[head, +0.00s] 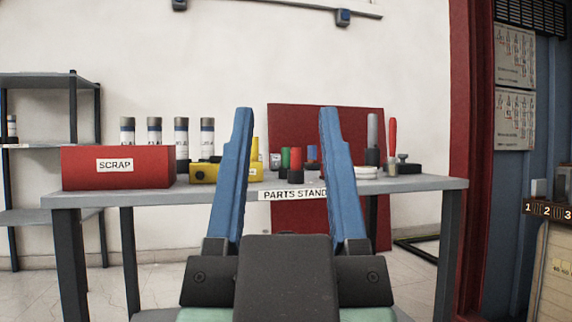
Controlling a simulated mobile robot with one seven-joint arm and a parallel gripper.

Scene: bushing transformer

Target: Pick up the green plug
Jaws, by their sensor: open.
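A small green plug (285,158) stands on the grey table labelled "PARTS STAND" (425,184). It is partly hidden behind a red plug (296,158) with a dark base, close on its right. My gripper (286,112) is open, with its two blue fingers apart. In the picture the green plug shows between the fingers, beyond them. Nothing is held between the fingers. How far the fingertips are from the plug is hard to tell.
A yellow block (204,174) and a red SCRAP bin (118,167) stand left on the table. A blue piece (312,153) is right of the red plug. White discs (365,172), a grey cylinder (372,135) and a red-handled tool (392,145) stand right.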

